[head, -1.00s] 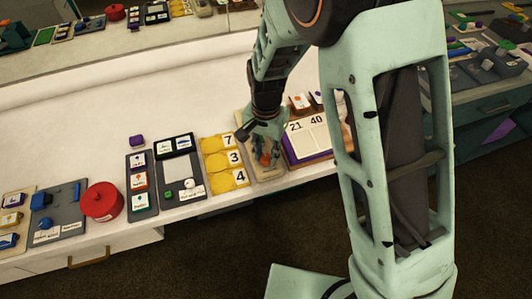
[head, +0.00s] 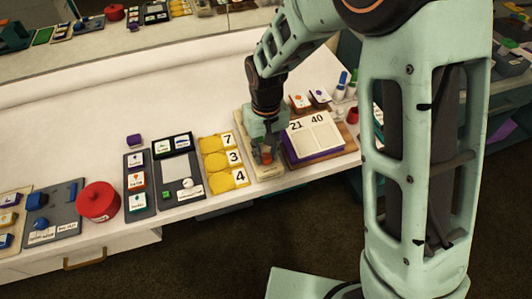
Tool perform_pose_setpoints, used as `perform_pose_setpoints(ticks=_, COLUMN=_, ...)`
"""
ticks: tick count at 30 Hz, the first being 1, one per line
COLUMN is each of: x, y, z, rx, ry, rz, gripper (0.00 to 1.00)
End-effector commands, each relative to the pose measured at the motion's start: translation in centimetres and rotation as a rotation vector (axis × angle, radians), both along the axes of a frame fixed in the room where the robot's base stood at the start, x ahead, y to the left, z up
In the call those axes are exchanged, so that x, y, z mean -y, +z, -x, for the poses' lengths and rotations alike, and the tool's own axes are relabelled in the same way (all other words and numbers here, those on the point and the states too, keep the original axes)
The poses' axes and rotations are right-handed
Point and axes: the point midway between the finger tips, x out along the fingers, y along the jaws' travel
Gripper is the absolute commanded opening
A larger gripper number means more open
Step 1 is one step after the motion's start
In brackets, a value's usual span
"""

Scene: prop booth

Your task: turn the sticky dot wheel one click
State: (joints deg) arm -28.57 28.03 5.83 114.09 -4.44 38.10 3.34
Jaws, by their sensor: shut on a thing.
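My gripper (head: 264,150) points down over a narrow beige board (head: 268,174), between the yellow number board and the open book. Its fingers are shut around a small orange piece (head: 266,156) standing on that board. This piece appears to be the sticky dot wheel, but the fingers hide most of it. Its dots and setting are too small to read.
The yellow board (head: 215,163) showing 7, 3 and 4 is close on the left. The open book (head: 312,135) showing 21 and 40 is close on the right. A red round pot (head: 98,201) stands farther left.

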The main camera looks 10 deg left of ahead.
Motion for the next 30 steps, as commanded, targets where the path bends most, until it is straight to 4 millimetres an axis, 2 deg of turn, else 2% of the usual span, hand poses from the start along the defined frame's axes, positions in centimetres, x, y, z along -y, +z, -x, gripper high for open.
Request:
perform_pose_setpoints(ticks=16, x=-0.01, y=0.14, z=-0.09, rx=0.002, ry=0.494, rz=-0.001, gripper=0.0)
perform_pose_setpoints(ticks=30, x=-0.06, y=0.13, z=-0.11, rx=0.003, ry=0.72, rz=-0.001, gripper=0.0)
